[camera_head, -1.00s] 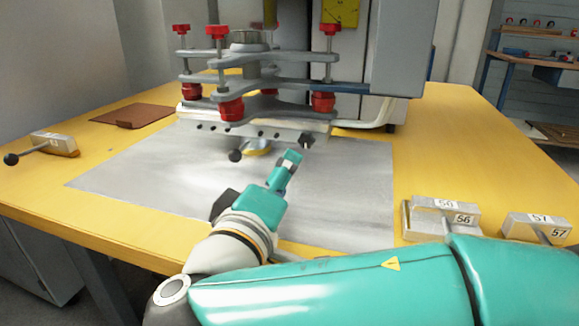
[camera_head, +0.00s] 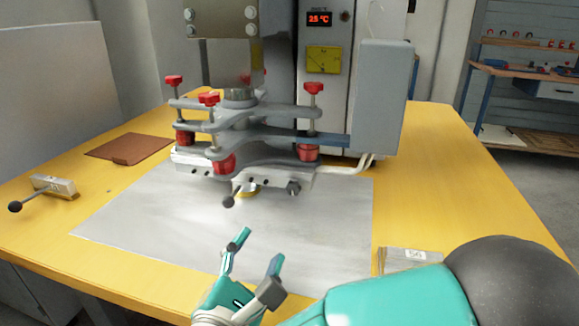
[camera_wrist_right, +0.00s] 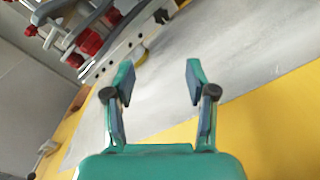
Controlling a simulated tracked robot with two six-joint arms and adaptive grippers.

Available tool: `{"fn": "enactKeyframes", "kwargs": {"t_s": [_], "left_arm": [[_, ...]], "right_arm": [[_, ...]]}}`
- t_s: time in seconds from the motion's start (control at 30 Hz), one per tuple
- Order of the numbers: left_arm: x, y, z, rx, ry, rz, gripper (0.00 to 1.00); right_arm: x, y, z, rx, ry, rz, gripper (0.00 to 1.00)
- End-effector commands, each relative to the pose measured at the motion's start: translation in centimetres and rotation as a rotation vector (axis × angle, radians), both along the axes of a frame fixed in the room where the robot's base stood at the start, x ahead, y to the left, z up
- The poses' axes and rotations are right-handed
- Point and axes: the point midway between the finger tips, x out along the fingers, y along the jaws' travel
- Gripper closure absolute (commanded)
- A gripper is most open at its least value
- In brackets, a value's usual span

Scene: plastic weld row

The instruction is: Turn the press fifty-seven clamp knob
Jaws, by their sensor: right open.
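The grey press (camera_head: 245,125) stands at the back of the table, with several red knobs (camera_head: 209,99) on its upright screws. A black ball handle (camera_head: 229,201) and a small dark knob (camera_head: 293,188) show at its lower front edge. The press also shows at the upper left of the right wrist view (camera_wrist_right: 110,55). I cannot read fifty-seven on any knob. My right gripper (camera_head: 260,247) is open and empty, in front of the press and apart from it; both fingers also show in the wrist view (camera_wrist_right: 159,70). My left gripper is not in view.
A grey sheet (camera_head: 140,215) covers the middle of the yellow table (camera_head: 440,150) and is clear. A metal block (camera_head: 405,256) lies at the right, partly behind my arm. Another block with a ball lever (camera_head: 53,187) and a brown pad (camera_head: 130,147) lie left.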

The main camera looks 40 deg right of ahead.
Motion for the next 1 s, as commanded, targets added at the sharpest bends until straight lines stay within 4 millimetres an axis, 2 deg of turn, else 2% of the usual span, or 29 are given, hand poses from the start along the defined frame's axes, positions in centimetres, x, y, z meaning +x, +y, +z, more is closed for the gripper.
{"fn": "enactKeyframes", "kwargs": {"t_s": [0.03,0.13,0.27,0.43,0.57,1.0], "left_arm": [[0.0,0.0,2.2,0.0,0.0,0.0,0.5],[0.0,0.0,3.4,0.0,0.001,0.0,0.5],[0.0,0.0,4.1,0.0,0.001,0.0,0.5],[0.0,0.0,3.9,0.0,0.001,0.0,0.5],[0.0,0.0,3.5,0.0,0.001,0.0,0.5],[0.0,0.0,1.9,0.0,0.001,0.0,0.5]], "right_arm": [[-0.4,0.2,1.2,-0.086,0.093,0.002,0.44],[-1.0,0.3,1.0,-0.227,0.251,0.002,0.44],[-1.4,0.3,0.8,-0.332,0.367,0.0,0.44],[-1.0,-0.4,0.4,-0.36,0.4,-0.002,0.44],[-0.1,-1.7,0.4,-0.356,0.399,-0.006,0.44],[5.9,-8.8,0.3,-0.356,0.396,-0.007,0.44]]}}
